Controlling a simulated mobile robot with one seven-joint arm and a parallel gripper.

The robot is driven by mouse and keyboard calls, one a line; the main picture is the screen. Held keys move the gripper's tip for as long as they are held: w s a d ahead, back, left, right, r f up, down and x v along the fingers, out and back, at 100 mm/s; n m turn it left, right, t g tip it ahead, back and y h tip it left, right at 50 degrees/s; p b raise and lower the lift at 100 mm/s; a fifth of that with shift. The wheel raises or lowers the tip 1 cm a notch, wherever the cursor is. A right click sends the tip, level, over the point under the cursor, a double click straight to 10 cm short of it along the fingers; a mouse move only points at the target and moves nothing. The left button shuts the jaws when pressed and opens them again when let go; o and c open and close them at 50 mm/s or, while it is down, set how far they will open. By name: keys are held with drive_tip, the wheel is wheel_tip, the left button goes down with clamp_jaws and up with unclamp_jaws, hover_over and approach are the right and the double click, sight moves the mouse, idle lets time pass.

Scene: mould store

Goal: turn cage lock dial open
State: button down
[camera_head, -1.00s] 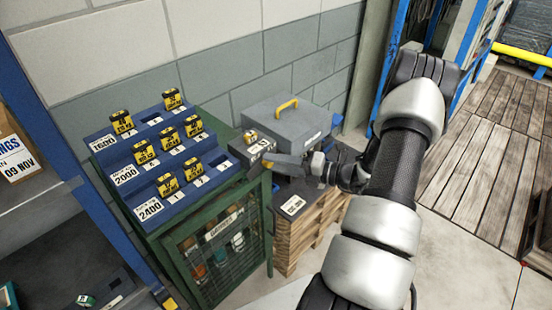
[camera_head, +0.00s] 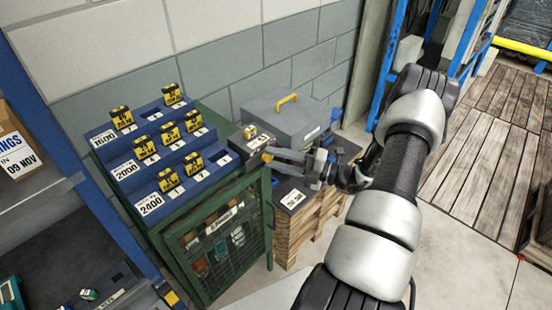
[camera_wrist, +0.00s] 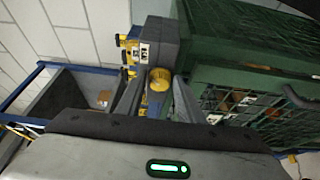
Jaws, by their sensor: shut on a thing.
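The dial (camera_wrist: 160,79) is a round yellow knob on a small grey lock box (camera_wrist: 158,45), seen in the wrist view. In the head view, the lock box (camera_head: 252,137) is at the upper right corner of the green cage (camera_head: 266,225). My gripper (camera_head: 268,153) reaches in from the right against the box's near side. In the wrist view, my gripper's two fingers (camera_wrist: 160,85) are on either side of the dial and shut on it. In the head view the fingers mostly hide the dial.
A blue stepped rack (camera_head: 150,172) with yellow-and-black blocks stands on the cage. A grey case (camera_head: 290,117) with a yellow handle and a wooden pallet stack (camera_head: 300,228) are to the right. Blue shelving (camera_head: 110,225) is at left. Open floor lies at front right.

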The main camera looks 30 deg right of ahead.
drive_tip(key=c, duration=1.5)
unclamp_jaws()
drive_tip(key=shift+o, duration=0.2)
drive_tip(key=shift+s+d, duration=0.1)
drive_tip(key=b+v, duration=0.1)
drive_tip(key=v, duration=1.6)
drive_tip(key=shift+b, duration=0.3)
drive_tip(key=shift+d, duration=0.1)
